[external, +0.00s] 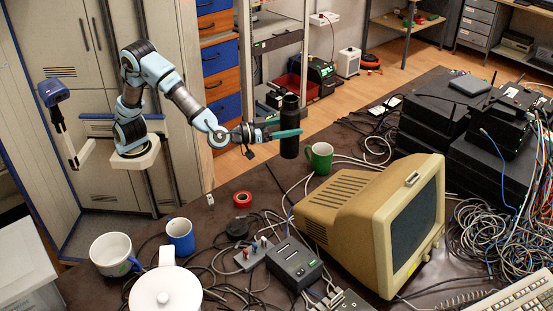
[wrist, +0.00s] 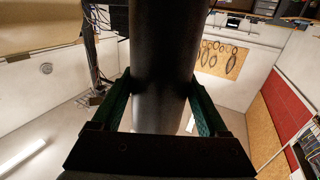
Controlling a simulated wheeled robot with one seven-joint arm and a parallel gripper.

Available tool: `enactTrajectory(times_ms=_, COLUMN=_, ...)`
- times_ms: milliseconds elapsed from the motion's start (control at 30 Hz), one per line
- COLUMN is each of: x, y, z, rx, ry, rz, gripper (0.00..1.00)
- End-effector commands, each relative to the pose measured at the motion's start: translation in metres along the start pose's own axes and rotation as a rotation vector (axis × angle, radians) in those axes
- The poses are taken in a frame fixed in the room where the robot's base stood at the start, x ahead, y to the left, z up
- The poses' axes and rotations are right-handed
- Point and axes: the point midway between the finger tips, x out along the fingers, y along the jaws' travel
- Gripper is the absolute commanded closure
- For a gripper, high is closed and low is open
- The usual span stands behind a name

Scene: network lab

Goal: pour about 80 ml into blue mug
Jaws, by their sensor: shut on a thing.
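My gripper (external: 287,133) is shut around the middle of a tall black bottle (external: 290,148). The bottle is upright near the table's far edge; I cannot tell if its base touches the table. In the wrist view the dark bottle (wrist: 163,55) fills the middle, between the two green fingers of my gripper (wrist: 161,102). The blue mug (external: 180,237) stands upright on the table at the lower left, well apart from the bottle. Its inside is too small to read for contents.
A green mug (external: 320,158) stands just right of the bottle. A white mug (external: 111,254) and white teapot (external: 165,290) flank the blue mug. A red tape roll (external: 242,199), cables, a grey box (external: 294,264) and a beige monitor (external: 345,215) crowd the table.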

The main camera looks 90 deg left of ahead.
Motion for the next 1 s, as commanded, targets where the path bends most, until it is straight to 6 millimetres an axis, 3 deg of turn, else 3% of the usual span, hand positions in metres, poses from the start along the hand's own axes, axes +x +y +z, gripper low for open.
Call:
enactTrajectory(times_ms=200, x=-0.062, y=0.052, z=-0.001, rx=-0.001, ry=0.002, rz=0.245, gripper=1.0)
enactTrajectory(times_ms=500, x=-0.155, y=0.104, z=0.005, rx=0.0, ry=0.002, rz=0.557, gripper=1.0)
enactTrajectory(times_ms=700, x=-0.212, y=0.123, z=0.011, rx=0.0, ry=0.001, rz=0.725, gripper=1.0)
enactTrajectory(times_ms=1000, x=-0.263, y=0.134, z=0.018, rx=-0.001, ry=0.001, rz=0.868, gripper=1.0)
